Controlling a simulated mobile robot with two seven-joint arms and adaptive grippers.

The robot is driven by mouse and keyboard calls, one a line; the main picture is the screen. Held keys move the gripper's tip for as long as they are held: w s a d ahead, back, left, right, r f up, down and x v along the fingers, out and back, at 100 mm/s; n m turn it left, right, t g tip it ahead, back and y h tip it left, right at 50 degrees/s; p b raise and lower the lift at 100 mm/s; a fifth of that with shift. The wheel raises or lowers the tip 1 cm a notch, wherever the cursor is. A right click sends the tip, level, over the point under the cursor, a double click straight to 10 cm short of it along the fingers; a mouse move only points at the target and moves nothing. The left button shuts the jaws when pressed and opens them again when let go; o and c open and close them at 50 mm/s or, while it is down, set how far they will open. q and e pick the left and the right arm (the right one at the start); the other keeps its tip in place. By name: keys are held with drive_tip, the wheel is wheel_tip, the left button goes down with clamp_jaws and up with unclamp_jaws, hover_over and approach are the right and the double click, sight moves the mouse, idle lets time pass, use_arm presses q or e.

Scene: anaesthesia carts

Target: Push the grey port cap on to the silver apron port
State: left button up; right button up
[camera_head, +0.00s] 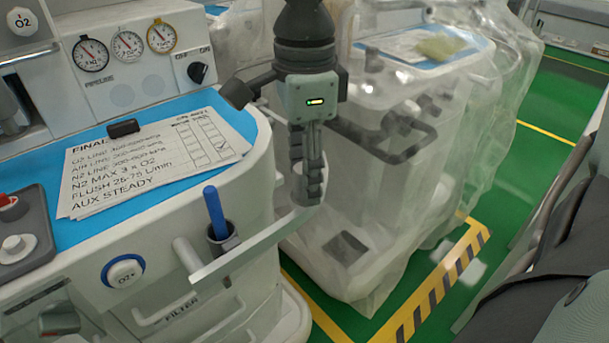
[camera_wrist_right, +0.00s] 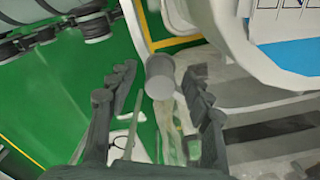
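My right gripper (camera_head: 308,190) points down at the right corner of the near cart's apron, close to the far end of the pale rail (camera_head: 255,243). In the right wrist view its two fingers (camera_wrist_right: 160,82) stand apart, with a short grey cylinder (camera_wrist_right: 160,77) showing between them. Narrow gaps show on both sides of the cylinder; I cannot tell whether it is the port cap or a fixed part of the cart. A light grey cylinder (camera_head: 187,254) protrudes from the apron at the rail's near end; I cannot tell whether it is the silver port. My left gripper is out of view.
A blue stick (camera_head: 214,208) stands in a dark holder (camera_head: 222,238) behind the rail. A blue-ringed O2+ fitting (camera_head: 124,272) is on the apron. Papers (camera_head: 150,160) lie on the blue top. A plastic-covered cart (camera_head: 390,200) stands close behind the gripper. Green floor (camera_head: 550,95) lies right.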

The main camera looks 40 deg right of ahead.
sight(299, 170)
drive_tip(key=c, duration=1)
drive_tip(key=shift+r, duration=0.5)
drive_tip(key=r, duration=0.2)
drive_tip(key=a+r, duration=0.1)
drive_tip(key=shift+r, duration=0.35)
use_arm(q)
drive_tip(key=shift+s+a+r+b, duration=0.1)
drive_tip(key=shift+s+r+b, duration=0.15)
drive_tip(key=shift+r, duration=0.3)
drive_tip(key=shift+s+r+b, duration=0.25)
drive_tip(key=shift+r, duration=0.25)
use_arm(e)
drive_tip(key=shift+s+a+r, duration=0.25)
drive_tip(key=shift+a+r, duration=0.8)
drive_tip(key=shift+a, duration=0.7)
drive_tip(key=shift+s+a+r, duration=0.3)
drive_tip(key=shift+a+r, duration=0.7)
drive_tip(key=shift+a, duration=0.8)
drive_tip(key=shift+s+a+r, duration=0.25)
drive_tip(key=shift+a+r, duration=0.8)
drive_tip(key=shift+a, duration=0.7)
